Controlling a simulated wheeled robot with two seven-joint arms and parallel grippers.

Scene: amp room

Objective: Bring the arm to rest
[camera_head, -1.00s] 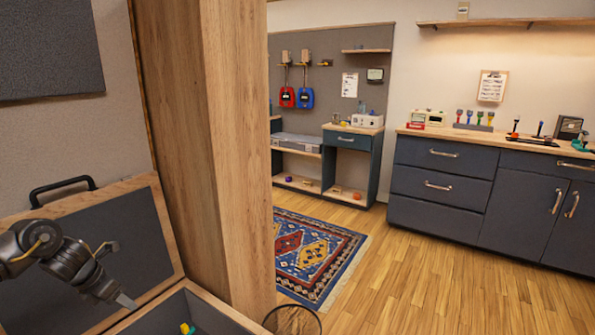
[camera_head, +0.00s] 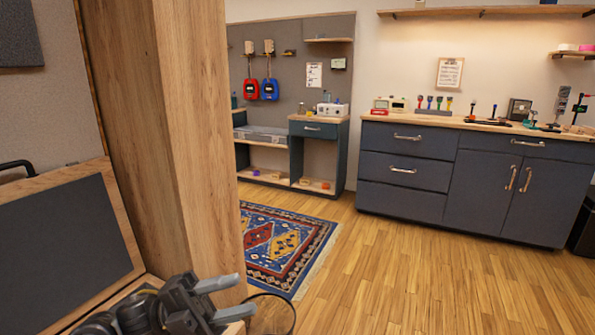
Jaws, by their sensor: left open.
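My left gripper (camera_head: 225,299) is at the bottom of the head view, left of centre. Its two grey fingers point right and stand apart, with nothing between them. It is in front of the foot of the wooden post and over the near edge of the open wooden case (camera_head: 75,225), whose dark-lined lid stands raised at the left. My left arm shows only as dark joints at the bottom edge. The inside of the case is mostly hidden. My right gripper is not in view.
A thick wooden post (camera_head: 185,150) rises close by on the left. A round dark-rimmed object (camera_head: 272,314) is beside the gripper. A patterned rug (camera_head: 285,248), a workbench (camera_head: 318,130) and dark cabinets (camera_head: 440,175) stand farther off. The wooden floor (camera_head: 420,275) at right is clear.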

